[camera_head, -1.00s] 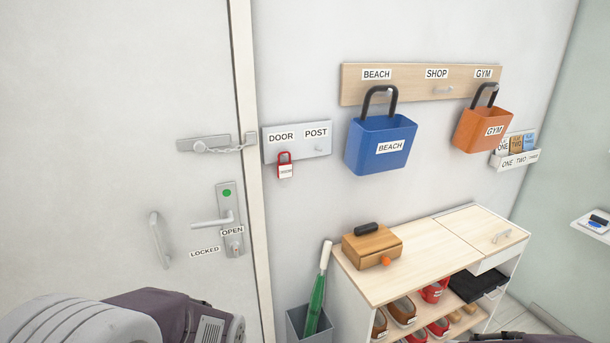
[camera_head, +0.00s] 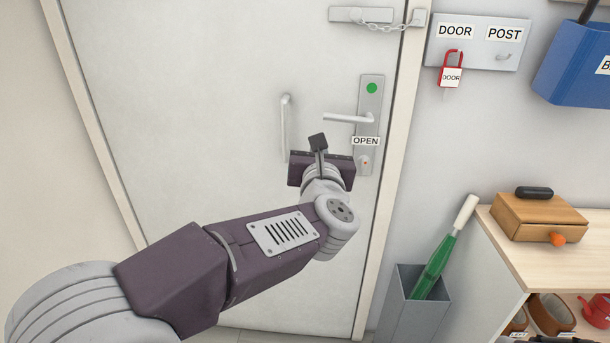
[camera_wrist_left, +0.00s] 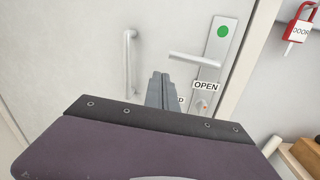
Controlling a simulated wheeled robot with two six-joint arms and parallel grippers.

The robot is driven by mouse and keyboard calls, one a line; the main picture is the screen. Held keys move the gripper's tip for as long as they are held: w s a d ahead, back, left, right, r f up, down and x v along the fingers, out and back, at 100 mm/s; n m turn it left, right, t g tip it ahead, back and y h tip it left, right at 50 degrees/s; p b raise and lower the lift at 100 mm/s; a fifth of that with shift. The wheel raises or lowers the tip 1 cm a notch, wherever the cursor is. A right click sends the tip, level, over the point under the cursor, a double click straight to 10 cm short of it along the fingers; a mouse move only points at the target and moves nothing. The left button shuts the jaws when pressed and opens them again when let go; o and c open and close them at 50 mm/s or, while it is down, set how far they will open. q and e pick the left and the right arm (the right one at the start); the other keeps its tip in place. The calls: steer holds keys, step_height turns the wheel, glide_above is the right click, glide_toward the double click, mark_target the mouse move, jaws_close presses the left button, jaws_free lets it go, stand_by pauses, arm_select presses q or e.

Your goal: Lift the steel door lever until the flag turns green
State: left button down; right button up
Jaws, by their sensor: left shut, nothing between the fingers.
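The steel door lever (camera_head: 345,118) sticks out to the left from a steel plate (camera_head: 370,101) on the white door. It looks about level. The round flag (camera_head: 372,88) at the top of the plate is green. My left gripper (camera_head: 318,141) is shut and empty, below and left of the lever in the head view. In the left wrist view the lever (camera_wrist_left: 195,60) and green flag (camera_wrist_left: 223,31) show beyond the shut fingers (camera_wrist_left: 160,88). I cannot see contact with the lever. My right gripper is not in view.
A vertical pull handle (camera_head: 286,127) is left of the lever. A door chain (camera_head: 380,24) is fastened above. An OPEN label (camera_head: 366,141) is below the lever.

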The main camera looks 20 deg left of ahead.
mark_target(347, 116)
arm_select(q)
steer(key=d+f+t+h+b, duration=0.1)
steer(key=d+f+h+b, duration=0.1)
steer(key=d+f+b, duration=0.25)
steer(key=w+a+r+p, duration=0.3)
steer(key=w+r, duration=0.1)
steer(key=w, duration=0.5)
steer(key=shift+w+m, duration=0.3)
steer(key=shift+m, duration=0.1)
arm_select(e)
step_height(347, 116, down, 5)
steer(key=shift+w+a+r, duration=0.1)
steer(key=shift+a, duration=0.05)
arm_select(q)
steer(key=shift+r, duration=0.1)
